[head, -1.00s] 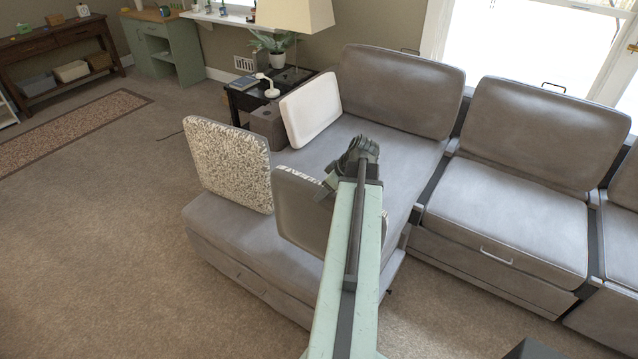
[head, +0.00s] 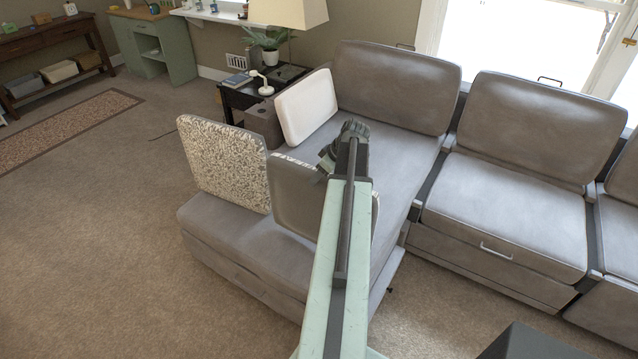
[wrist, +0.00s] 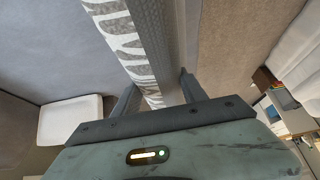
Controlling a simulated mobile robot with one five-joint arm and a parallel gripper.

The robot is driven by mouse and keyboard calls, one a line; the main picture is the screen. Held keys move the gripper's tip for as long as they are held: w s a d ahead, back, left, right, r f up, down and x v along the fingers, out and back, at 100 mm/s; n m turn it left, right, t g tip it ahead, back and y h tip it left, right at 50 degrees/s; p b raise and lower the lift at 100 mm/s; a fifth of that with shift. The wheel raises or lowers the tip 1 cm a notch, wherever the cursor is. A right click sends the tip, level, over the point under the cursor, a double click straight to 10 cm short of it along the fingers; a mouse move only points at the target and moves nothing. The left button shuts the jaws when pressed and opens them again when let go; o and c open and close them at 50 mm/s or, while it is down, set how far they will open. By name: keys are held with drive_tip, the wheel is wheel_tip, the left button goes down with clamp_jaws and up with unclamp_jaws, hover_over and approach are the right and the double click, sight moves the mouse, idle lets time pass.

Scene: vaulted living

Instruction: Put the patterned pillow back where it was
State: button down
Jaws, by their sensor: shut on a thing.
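A pillow with a plain grey back (head: 296,200) and a bold white-and-grey patterned other face stands upright near the chaise's front end. Its patterned face (wrist: 125,45) and grey side (wrist: 158,30) show in the wrist view. My gripper (wrist: 157,95) is shut on this pillow, one finger on each side. In the head view my gripper (head: 328,160) is at the pillow's upper right, and my arm hides its right part. A second pillow with a leafy pattern (head: 222,165) stands upright just left of it on the grey chaise (head: 230,240).
A white pillow (head: 307,108) leans at the chaise's far end, and also shows in the wrist view (wrist: 70,120). A dark side table (head: 240,98) with a lamp (head: 290,12) stands behind. Sofa seats (head: 500,210) extend right. Carpet (head: 90,250) is open at left.

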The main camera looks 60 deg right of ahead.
drive_tip(key=shift+s+f+b, duration=0.2)
drive_tip(key=shift+f+b, duration=1)
drive_tip(key=shift+f, duration=0.25)
drive_tip(key=shift+f, duration=0.2)
drive_tip(key=c, duration=0.6)
unclamp_jaws()
drive_tip(key=shift+r, duration=0.1)
drive_tip(key=shift+r, duration=0.25)
drive_tip(key=p+v, duration=1)
drive_tip(key=v, duration=0.2)
drive_tip(key=shift+p, duration=0.4)
drive_tip(key=shift+s+f, duration=0.1)
drive_tip(key=shift+f, duration=0.05)
